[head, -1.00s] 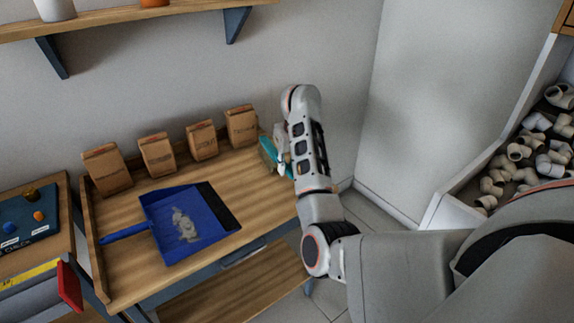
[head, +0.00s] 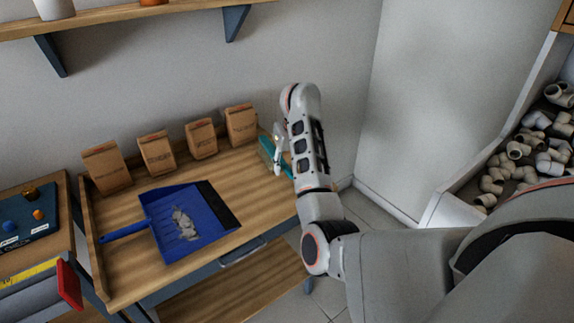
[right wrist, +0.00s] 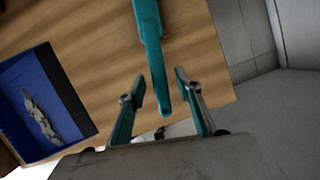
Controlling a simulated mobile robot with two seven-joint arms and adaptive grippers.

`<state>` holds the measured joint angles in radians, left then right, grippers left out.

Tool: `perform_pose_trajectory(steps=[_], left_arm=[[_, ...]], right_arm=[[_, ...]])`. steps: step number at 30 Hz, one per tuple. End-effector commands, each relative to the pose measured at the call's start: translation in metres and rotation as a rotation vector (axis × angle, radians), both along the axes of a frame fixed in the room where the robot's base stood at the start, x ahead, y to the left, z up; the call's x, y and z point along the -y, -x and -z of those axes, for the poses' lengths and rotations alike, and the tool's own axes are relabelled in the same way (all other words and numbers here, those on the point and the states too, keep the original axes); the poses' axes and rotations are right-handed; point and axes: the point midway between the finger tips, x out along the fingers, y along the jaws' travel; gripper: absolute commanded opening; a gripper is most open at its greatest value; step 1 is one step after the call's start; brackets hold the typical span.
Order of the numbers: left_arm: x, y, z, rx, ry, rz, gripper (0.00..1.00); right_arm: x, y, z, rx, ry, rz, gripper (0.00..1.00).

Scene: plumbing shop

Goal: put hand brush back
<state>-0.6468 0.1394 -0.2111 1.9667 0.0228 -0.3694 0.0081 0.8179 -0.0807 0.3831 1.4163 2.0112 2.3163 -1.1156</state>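The teal hand brush (head: 266,148) lies at the right end of the wooden bench, partly hidden by my right gripper and arm in the head view. In the right wrist view, the teal brush (right wrist: 150,35) runs down the picture, and its narrow end lies between the fingers. My right gripper (right wrist: 160,85) is open, with a visible gap on either side of the brush. It also shows in the head view (head: 278,150), just beside the brush. My left gripper is not in view.
A blue dustpan (head: 165,245) with grey debris lies on the bench (head: 130,285). Several brown paper bags (head: 157,153) stand along its back edge. A wall shelf (head: 130,15) hangs above. A bin of pipe fittings (head: 520,150) is at the right.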

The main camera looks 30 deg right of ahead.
Motion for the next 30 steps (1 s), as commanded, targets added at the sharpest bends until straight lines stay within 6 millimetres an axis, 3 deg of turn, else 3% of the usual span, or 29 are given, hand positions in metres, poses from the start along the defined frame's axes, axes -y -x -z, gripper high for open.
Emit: perform_pose_trajectory(steps=[7, 18, 30], left_arm=[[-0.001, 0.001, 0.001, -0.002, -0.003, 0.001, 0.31], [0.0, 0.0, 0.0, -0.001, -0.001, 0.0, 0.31], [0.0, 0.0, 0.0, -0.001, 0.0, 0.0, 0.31]], right_arm=[[0.0, 0.002, -0.004, -0.001, 0.0, 0.001, 0.34], [-0.001, 0.015, -0.051, 0.002, 0.001, 0.002, 0.34], [-0.002, 0.022, -0.072, 0.0, 0.0, 0.001, 0.34]])
